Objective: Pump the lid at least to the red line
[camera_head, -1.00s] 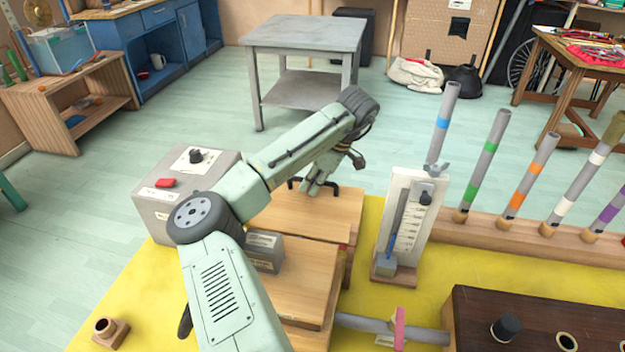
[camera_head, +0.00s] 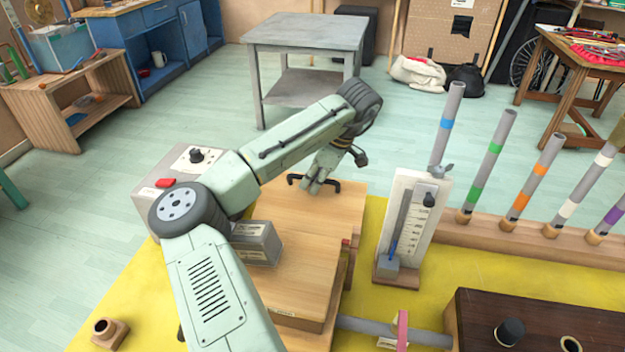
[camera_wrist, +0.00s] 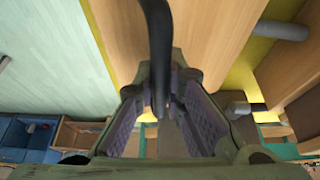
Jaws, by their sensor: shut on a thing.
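The wooden lid (camera_head: 315,215) is a flat pale board on a wooden box over the yellow mat. A black bar handle (camera_head: 298,180) stands at its far end. My gripper (camera_head: 318,182) is shut on this handle; its fingers are partly hidden by the wrist. In the wrist view the dark handle (camera_wrist: 155,40) runs between the pads of my gripper (camera_wrist: 160,115). A small red mark (camera_head: 346,242) shows at the lid's right side; whether it is the red line is unclear. A white scale board (camera_head: 412,220) with a blue mark stands to the right.
A grey block (camera_head: 256,243) sits on the near wooden part, beside my arm. A control box (camera_head: 200,160) with a black knob and red button is at left. Coloured-band tubes (camera_head: 490,165) stand in a rack at right. A dark wooden box (camera_head: 540,322) is at front right.

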